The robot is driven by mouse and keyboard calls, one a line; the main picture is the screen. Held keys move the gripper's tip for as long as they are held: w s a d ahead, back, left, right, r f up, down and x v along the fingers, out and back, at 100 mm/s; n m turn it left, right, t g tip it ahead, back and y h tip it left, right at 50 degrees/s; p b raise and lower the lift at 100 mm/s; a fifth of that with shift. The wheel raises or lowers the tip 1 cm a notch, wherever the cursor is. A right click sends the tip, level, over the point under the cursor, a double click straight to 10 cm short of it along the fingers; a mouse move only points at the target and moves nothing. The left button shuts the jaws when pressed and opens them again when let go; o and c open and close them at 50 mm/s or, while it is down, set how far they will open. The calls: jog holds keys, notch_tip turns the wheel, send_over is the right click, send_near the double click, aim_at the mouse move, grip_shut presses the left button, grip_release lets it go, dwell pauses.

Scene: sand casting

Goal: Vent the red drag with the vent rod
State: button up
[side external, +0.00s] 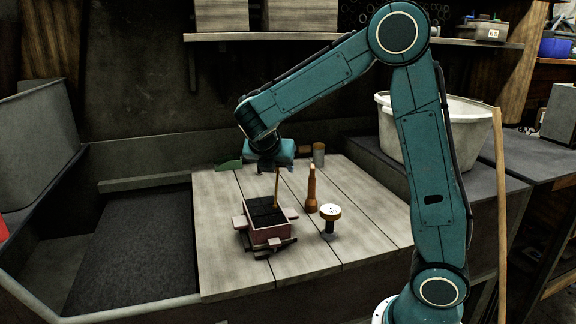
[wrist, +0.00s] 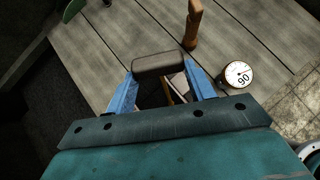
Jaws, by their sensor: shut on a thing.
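The red drag (side external: 268,235) is a pinkish box with side lugs and dark sand (side external: 262,211) on top, on the plank table. My gripper (side external: 271,168) is above it, pointing down, and is shut on the vent rod (side external: 277,188), a thin tan upright rod. The rod's lower end meets the back part of the sand in the side view; I cannot tell how deep it is. In the wrist view, a dark rounded bar (wrist: 158,64) spans my blue fingers (wrist: 160,78), apparently the rod's handle.
An orange-brown upright tool (side external: 312,190) stands right of the drag, near a round white-topped gauge (side external: 330,213). A green item (side external: 229,165) and a small tan can (side external: 319,154) are at the back. A white tub (side external: 455,128) stands right. The table's front is clear.

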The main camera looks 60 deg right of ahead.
jog(key=shift+d, duration=0.1)
dwell(0.3)
jog(key=shift+w+d+f, duration=0.1)
jog(key=shift+w+d, duration=1.45)
jog(key=shift+w, duration=0.05)
jog(key=shift+a+f, duration=0.1)
jog(key=shift+f, duration=0.05)
jog(key=shift+s+a+f, duration=0.1)
jog(key=shift+a+f, duration=0.2)
jog(key=shift+f, duration=0.35)
jog(key=shift+s+a+f, duration=0.1)
jog(key=shift+a+f, duration=0.15)
jog(key=shift+f, duration=0.4)
jog(key=shift+s+a+f, duration=0.1)
jog(key=shift+a+f, duration=0.2)
jog(key=shift+f, duration=0.35)
jog(key=shift+w+d+r, duration=0.1)
jog(key=shift+d+r, duration=0.2)
jog(key=shift+r, duration=0.4)
jog(key=shift+w+d+r, duration=0.1)
jog(key=shift+d+r, duration=0.25)
jog(key=shift+r, duration=0.35)
jog(key=shift+w+d+r, duration=0.1)
jog(key=shift+d+r, duration=0.2)
jog(key=shift+r, duration=0.4)
jog(key=shift+r, duration=0.2)
jog(key=shift+r, duration=2.35)
jog(key=shift+a+f, duration=0.1)
